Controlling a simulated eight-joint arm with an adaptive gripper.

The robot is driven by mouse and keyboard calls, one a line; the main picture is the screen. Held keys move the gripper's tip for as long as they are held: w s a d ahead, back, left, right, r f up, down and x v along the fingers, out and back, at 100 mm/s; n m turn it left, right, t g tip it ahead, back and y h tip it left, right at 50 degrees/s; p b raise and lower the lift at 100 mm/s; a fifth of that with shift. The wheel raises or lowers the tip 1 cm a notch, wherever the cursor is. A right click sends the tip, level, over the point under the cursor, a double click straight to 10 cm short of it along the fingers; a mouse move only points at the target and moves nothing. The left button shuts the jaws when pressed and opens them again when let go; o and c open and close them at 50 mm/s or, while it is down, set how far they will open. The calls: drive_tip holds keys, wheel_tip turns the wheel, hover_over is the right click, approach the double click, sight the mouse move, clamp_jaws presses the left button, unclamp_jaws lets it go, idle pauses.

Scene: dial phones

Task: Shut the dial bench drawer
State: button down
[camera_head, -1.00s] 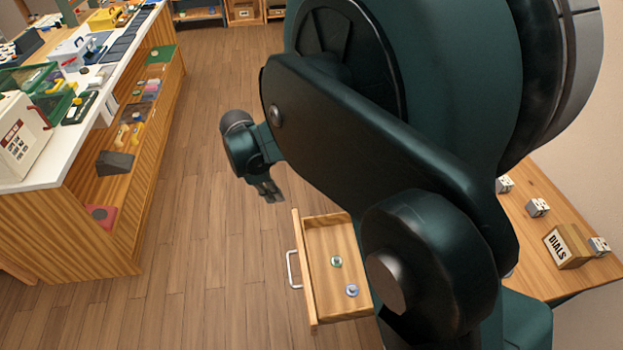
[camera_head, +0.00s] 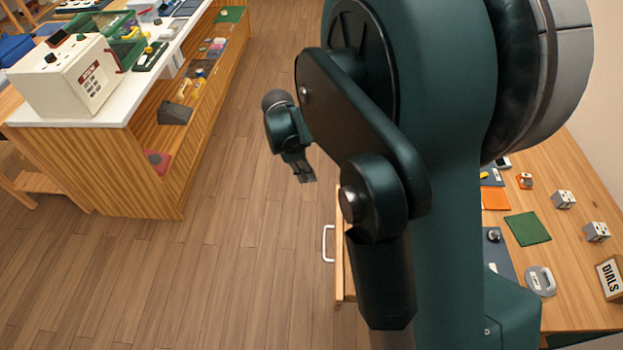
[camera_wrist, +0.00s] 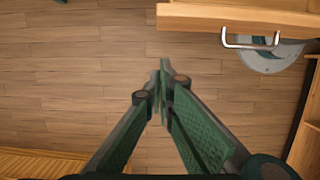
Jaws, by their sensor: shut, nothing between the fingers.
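The dial bench drawer (camera_head: 340,270) stands out from the wooden bench (camera_head: 560,305) in the head view. Its front and metal handle (camera_head: 328,243) show; my arm hides most of its inside. In the wrist view the drawer front (camera_wrist: 235,18) and its handle (camera_wrist: 250,41) are at the top right. My gripper (camera_head: 304,179) hangs above the floor, up and left of the handle in the head view. Its fingers (camera_wrist: 163,78) are closed together and empty, apart from the drawer front and handle.
On the bench lie a green mat (camera_head: 528,228), small dial blocks (camera_head: 564,199) and a DIALS sign (camera_head: 610,277). A long counter (camera_head: 120,165) with goods stands at the left. The wooden floor (camera_head: 235,260) between counter and drawer is clear.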

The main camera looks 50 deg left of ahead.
drive_tip(key=w+d+f+b, duration=0.3)
drive_tip(key=w+d+f, duration=0.1)
drive_tip(key=f, duration=0.4)
drive_tip(key=shift+w+d+f, duration=0.2)
drive_tip(key=shift+d+f, duration=0.05)
drive_tip(key=shift+f, duration=0.15)
idle(0.4)
drive_tip(key=w+d, duration=1.7)
drive_tip(key=s+a+r+p, duration=0.1)
drive_tip(key=s+a+r, duration=0.3)
drive_tip(key=r, duration=0.5)
drive_tip(key=shift+s+a+r+p, duration=0.15)
drive_tip(key=shift+r+p, duration=0.15)
drive_tip(key=shift+r, duration=0.05)
